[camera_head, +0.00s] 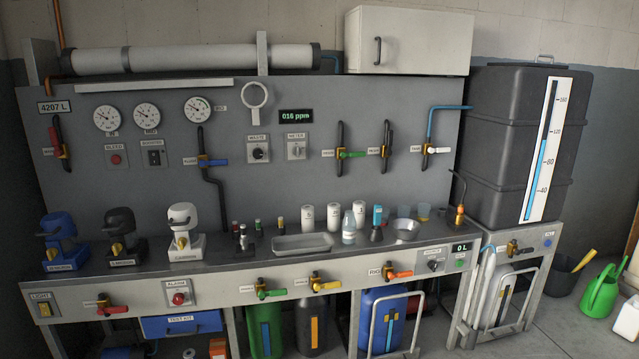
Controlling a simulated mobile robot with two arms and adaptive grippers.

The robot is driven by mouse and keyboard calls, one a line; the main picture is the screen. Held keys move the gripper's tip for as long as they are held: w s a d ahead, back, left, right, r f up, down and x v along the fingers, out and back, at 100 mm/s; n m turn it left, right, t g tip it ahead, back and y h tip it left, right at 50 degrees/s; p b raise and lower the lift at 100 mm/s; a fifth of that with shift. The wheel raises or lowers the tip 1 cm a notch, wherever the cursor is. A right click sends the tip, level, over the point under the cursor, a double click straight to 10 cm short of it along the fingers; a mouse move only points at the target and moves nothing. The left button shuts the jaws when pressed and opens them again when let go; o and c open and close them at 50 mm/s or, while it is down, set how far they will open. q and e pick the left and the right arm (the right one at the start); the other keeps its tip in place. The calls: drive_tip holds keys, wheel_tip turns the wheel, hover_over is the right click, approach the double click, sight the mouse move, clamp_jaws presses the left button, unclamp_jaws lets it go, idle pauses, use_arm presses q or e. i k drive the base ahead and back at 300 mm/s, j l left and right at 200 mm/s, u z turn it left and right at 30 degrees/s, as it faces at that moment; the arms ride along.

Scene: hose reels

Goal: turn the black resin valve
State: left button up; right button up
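A valve with a dark handle and a brass-coloured body (385,153) sits on a black vertical pipe on the grey back panel, right of the green-handled valve. A small label stands to its left, too small to read surely. Its handle looks roughly upright, but it blends with the dark pipe. Another dark-handled valve (513,248) is on the front of the tank stand at the right. I cannot tell from the labels which one is the resin valve. Neither of my grippers is in view.
Green (351,154), white (439,150), blue (213,163) and red (62,151) handled valves share the panel. Bottles, a tray (303,243) and three dosing heads stand on the bench below. A large black tank (500,140) stands at the right. Coloured valves line the bench front.

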sight(389, 137)
drive_tip(key=i+j+z, duration=0.2)
drive_tip(key=i+z, duration=0.15)
drive_tip(key=i, duration=0.15)
drive_tip(key=i+j+z, duration=0.35)
drive_tip(key=i, duration=0.15)
